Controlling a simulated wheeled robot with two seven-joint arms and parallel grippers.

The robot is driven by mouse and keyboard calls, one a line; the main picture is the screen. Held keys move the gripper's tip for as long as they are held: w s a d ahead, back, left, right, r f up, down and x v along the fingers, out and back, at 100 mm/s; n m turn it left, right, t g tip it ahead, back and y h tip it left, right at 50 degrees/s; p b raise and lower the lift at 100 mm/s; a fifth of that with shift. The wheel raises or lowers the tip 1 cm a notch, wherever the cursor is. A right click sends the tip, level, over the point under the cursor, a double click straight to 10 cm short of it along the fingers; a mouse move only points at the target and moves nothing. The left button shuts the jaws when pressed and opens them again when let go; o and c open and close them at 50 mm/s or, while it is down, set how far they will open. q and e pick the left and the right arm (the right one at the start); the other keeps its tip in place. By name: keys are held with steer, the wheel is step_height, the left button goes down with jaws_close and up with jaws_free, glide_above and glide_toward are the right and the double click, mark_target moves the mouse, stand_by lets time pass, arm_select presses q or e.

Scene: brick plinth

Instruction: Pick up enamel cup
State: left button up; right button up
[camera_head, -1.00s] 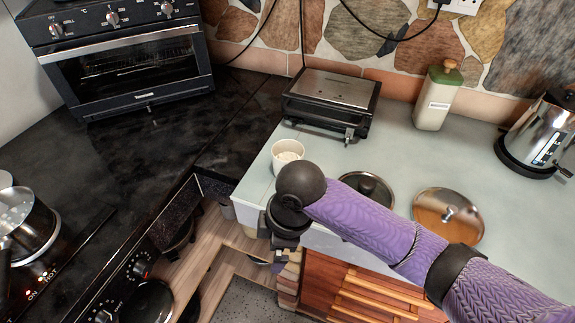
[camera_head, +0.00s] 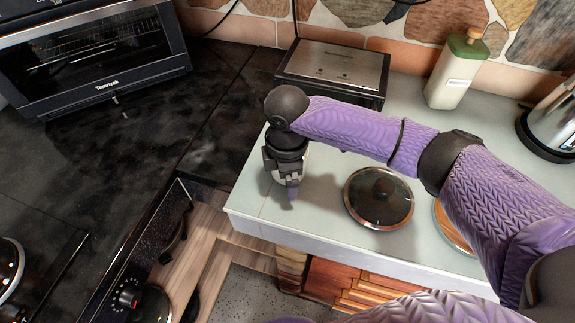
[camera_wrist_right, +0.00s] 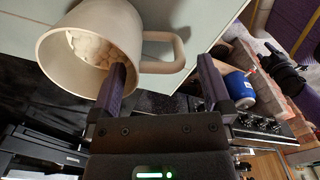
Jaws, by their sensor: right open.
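The enamel cup (camera_wrist_right: 85,45) is cream-coloured, with a pale, lumpy filling, and lies large at the upper left of the right wrist view. Its handle (camera_wrist_right: 178,52) points right and appears between my two fingers in that view. My right gripper (camera_wrist_right: 162,65) is open, with the left finger overlapping the cup's side and the right finger beyond the handle. I cannot tell whether the fingers touch it. In the head view my right gripper (camera_head: 290,184) points down over the counter's left end and hides most of the cup. My left gripper is not in view.
On the pale counter (camera_head: 325,215) a glass lid (camera_head: 378,198) lies right of the gripper. A grill (camera_head: 333,68) stands behind, with a green-topped bottle (camera_head: 457,70) and a kettle (camera_head: 553,120) farther right. A dark worktop (camera_head: 100,160) with an oven (camera_head: 90,55) lies left.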

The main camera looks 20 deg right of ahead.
step_height(320, 180, down, 4)
steer(key=shift+s+d+r+b, duration=0.1)
steer(key=shift+s+r+b, duration=0.05)
steer(key=shift+r+b, duration=0.15)
jaws_close()
